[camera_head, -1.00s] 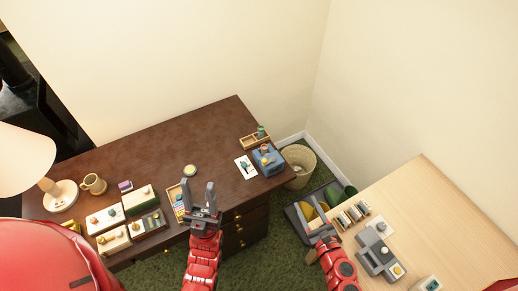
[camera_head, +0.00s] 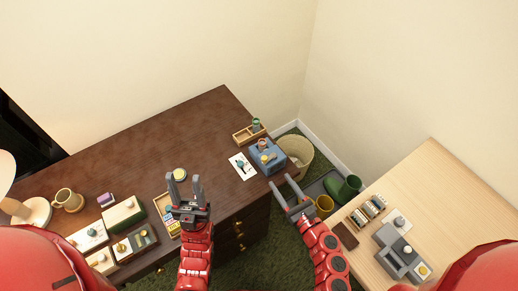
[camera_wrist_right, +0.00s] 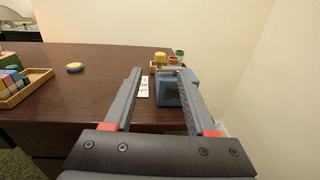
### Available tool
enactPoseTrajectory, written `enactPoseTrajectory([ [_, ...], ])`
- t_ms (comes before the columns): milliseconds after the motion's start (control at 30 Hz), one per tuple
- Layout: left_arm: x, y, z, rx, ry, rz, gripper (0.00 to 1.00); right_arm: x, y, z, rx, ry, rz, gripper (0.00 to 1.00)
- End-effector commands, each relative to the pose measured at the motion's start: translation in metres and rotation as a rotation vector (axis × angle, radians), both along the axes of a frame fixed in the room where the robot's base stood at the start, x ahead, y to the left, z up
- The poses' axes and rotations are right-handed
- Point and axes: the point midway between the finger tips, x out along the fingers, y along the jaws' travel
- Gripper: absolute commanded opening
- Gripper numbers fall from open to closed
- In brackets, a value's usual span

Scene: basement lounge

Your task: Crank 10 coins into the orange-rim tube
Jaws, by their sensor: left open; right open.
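I cannot clearly tell whether that is the orange-rim tube. No loose coins can be made out. My right gripper (camera_head: 283,183) is open and empty, just in front of the box near the desk's right edge. In the right wrist view the box (camera_wrist_right: 177,92) shows beyond and partly behind the right finger. My left gripper (camera_head: 183,178) is open and empty over the desk's front edge.
A white card (camera_head: 242,166) lies left of the box. A wooden tray (camera_head: 242,138) with a green cylinder (camera_head: 256,124) is behind it. A bin (camera_head: 304,157) stands beyond the desk. A pale table (camera_head: 440,190) with grey devices is at right.

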Motion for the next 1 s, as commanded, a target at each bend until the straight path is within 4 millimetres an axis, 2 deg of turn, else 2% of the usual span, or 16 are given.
enactPoseTrajectory([
  [33, 0.000, 0.000, 0.007, 0.000, 0.000, 0.000, 0.50, 0.011, 0.006, 0.006, 0.001, -0.004, 0.003, 0.56],
  [200, 0.000, 0.000, 0.016, 0.000, 0.000, 0.000, 0.50, 0.047, 0.027, 0.006, 0.000, -0.006, 0.003, 0.56],
  [500, 0.000, 0.000, 0.022, 0.000, 0.000, 0.000, 0.50, 0.102, 0.061, 0.004, 0.000, -0.005, 0.004, 0.56],
  [700, 0.000, 0.000, 0.021, 0.000, 0.000, 0.000, 0.50, 0.122, 0.071, 0.002, -0.002, -0.003, -0.001, 0.56],
  [1000, 0.000, 0.000, 0.021, 0.000, 0.000, 0.000, 0.50, 0.126, 0.075, 0.001, -0.003, -0.002, -0.001, 0.56],
])
